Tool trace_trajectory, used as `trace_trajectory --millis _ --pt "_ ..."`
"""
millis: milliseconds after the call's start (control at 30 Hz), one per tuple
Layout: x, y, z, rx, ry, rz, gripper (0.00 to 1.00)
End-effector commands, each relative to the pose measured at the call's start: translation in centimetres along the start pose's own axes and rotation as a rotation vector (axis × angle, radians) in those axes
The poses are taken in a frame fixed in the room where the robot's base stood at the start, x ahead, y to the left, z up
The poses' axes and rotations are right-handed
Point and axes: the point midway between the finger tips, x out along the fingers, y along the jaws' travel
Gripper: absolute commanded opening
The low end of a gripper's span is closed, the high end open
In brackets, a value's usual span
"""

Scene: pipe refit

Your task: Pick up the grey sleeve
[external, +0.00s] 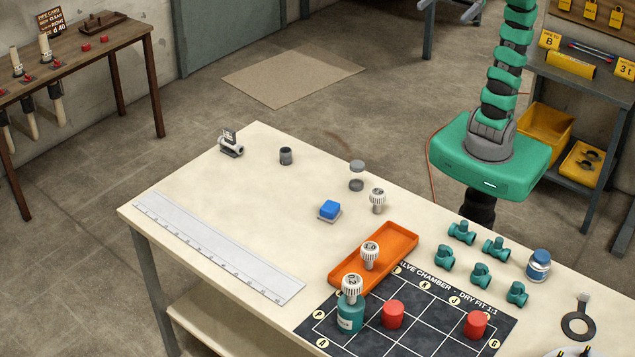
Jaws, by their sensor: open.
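A small dark grey cylinder (286,156), which looks like the grey sleeve, stands upright on the far part of the cream worktable (215,215). Its top looks open and dark. Nothing touches it. My gripper is out of view; only the lower links of my arm show, rising past the top edge at the right.
Left of the sleeve is a small grey metal fixture (231,143). Nearer are an orange tray (408,240), a ruler (215,245) and teal fittings (461,232).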

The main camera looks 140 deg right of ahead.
Motion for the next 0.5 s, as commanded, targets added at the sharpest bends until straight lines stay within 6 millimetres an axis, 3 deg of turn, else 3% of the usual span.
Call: trace_trajectory --millis 33,100,367,500 --pt "0.0 0.0 0.0 0.0 0.0 0.0 0.78" --pt "0.0 0.0 0.0 0.001 -0.001 0.0 0.64" --pt "0.2 0.1 0.1 0.003 -0.001 0.0 0.64" --pt "3.0 0.9 1.4 0.031 0.004 -0.005 0.64"
